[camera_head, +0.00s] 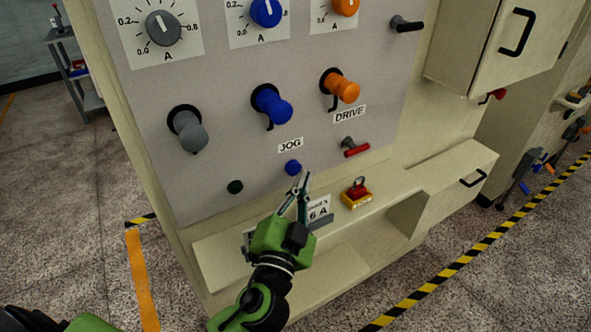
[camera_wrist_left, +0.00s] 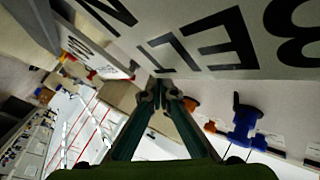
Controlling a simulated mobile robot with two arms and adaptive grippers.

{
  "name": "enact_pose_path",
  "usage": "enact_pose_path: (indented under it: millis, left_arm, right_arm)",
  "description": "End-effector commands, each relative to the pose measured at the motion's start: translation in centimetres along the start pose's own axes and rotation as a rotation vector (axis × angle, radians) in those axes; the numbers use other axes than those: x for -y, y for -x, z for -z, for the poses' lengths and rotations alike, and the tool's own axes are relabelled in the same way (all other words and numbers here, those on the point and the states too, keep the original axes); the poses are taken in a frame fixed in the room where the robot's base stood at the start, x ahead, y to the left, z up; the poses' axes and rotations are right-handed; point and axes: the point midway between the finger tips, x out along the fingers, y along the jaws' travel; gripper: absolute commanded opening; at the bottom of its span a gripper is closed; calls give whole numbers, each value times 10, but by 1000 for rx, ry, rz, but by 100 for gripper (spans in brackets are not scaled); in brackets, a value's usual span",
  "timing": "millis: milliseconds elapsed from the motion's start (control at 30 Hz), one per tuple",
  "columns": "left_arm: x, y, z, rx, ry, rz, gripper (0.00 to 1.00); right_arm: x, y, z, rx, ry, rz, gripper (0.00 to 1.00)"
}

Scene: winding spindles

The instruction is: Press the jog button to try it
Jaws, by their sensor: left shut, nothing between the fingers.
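The jog button, a small round blue button (camera_head: 293,167), sits low on the grey panel just below the JOG label (camera_head: 290,145). My left gripper (camera_head: 304,176), green with dark slim fingers, reaches up from the bottom of the head view. Its fingers are shut and empty, with the tips just right of and slightly below the blue button. I cannot tell whether they touch it. In the left wrist view the fingertips (camera_wrist_left: 163,88) come together in the middle; I cannot make out the button there. My right gripper is not in view.
A dark green button (camera_head: 235,187) is lower left. Grey (camera_head: 188,130), blue (camera_head: 272,106) and orange (camera_head: 341,88) spindles project above. A red-handled lever (camera_head: 355,148) is to the right.

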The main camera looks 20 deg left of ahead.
Motion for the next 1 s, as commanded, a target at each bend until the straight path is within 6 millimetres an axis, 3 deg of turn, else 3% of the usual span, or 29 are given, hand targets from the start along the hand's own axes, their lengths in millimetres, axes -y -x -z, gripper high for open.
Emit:
enact_pose_path:
  millis: [1000]
  left_arm:
    - [6, -9, -6, 0, 0, 0, 0]
  right_arm:
    - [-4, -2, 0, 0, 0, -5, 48]
